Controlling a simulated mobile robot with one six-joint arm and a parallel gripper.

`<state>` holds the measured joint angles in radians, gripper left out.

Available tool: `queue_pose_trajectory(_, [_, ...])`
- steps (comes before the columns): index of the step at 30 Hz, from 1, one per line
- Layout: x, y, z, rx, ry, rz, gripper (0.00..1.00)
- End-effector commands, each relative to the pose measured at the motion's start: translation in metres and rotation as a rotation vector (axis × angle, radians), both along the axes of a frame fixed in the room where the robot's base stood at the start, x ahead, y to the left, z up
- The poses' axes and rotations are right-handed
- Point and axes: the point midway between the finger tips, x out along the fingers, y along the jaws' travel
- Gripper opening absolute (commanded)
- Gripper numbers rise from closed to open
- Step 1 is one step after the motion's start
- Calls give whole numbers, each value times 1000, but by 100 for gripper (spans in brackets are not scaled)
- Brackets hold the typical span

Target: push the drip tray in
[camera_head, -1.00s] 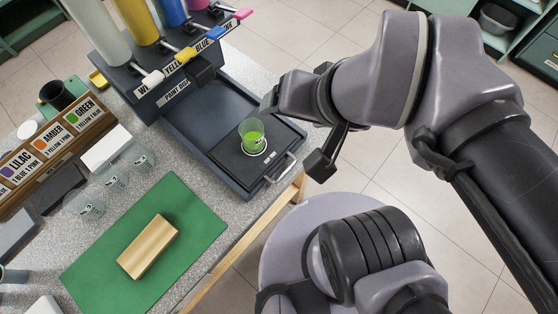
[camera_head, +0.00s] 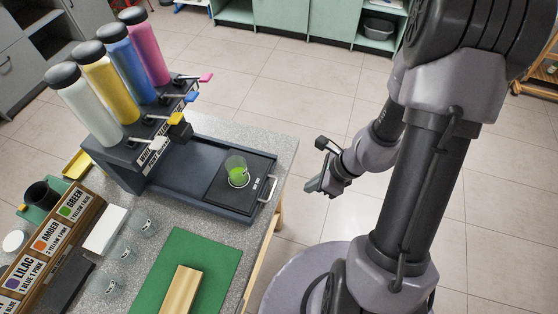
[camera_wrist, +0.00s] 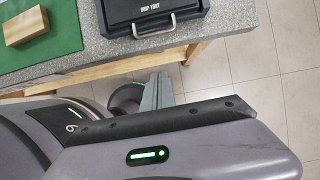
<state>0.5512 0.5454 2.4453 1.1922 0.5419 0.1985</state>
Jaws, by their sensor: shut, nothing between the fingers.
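The dark drip tray (camera_head: 222,200) sits at the foot of the dispenser stand, with a silver handle (camera_head: 267,190) on its front edge. A clear cup of green liquid (camera_head: 237,172) stands upright on it. In the wrist view the tray's labelled front (camera_wrist: 148,12) and handle (camera_wrist: 153,27) show at the top, near the counter edge. My gripper (camera_head: 313,187) is shut and empty. It hangs over the floor to the right of the tray, apart from the handle and the counter.
The dispenser stand (camera_head: 125,165) holds white, yellow, blue and pink bottles. A green mat (camera_head: 205,255) with a wooden block (camera_head: 182,292) lies in front. Clear cups (camera_head: 146,224) and a recipe rack (camera_head: 60,235) stand left. The floor (camera_head: 310,110) beyond the counter's right side is open.

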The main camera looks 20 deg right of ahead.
Motion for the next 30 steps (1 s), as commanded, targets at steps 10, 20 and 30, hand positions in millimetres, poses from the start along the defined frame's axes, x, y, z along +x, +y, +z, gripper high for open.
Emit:
queue_pose_trajectory(10, [15,23,-64,1,3,0,0])
queue_pose_trajectory(20, [40,57,-85,0,0,4,0])
queue_pose_trajectory(30, [48,68,-83,1,1,0,0])
